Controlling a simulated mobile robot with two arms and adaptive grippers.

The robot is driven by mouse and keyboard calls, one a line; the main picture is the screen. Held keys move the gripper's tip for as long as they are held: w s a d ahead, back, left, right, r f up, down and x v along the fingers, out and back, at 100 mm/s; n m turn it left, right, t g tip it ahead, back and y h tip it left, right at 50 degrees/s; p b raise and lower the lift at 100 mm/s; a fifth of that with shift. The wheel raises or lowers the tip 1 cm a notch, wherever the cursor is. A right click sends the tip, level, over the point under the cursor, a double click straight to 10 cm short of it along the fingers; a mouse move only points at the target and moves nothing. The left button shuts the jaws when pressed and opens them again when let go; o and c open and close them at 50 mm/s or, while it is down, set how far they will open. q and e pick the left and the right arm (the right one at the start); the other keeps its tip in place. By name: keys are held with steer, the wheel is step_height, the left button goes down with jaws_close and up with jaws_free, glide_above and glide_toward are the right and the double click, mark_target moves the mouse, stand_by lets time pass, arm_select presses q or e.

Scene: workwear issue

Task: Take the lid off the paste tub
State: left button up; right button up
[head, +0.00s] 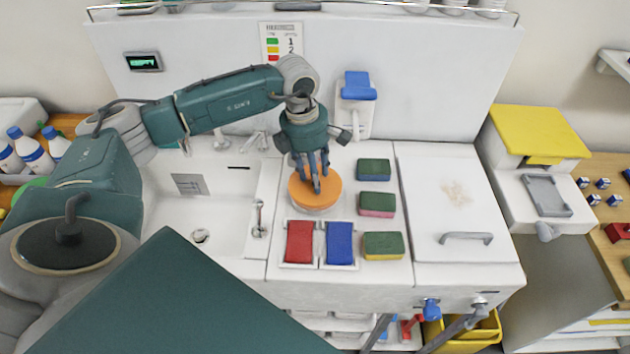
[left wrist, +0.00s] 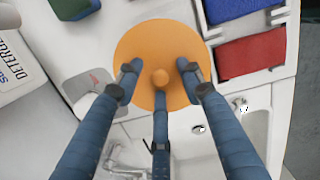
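The paste tub (head: 316,209) stands on the white counter right of the sink, mostly hidden under its round orange lid (head: 331,192). In the left wrist view the lid (left wrist: 178,40) lies flat, with a small round knob (left wrist: 160,78) at its middle. My left gripper (head: 316,184) points down over the lid. In the left wrist view its blue fingers (left wrist: 159,70) are spread around the knob, with gaps on both sides. It is open and holds nothing. I cannot tell how high the fingertips are above the lid. My right gripper is not in view.
Several sponges (head: 376,204) stand in a column right of the tub. A red pad (head: 299,241) and a blue pad (head: 339,243) lie in front of it. The sink (head: 200,215) is at left, a white hatch with a handle (head: 466,238) at right.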

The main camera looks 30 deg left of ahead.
arm_select(q)
steer(key=shift+c, duration=0.5)
jaws_close()
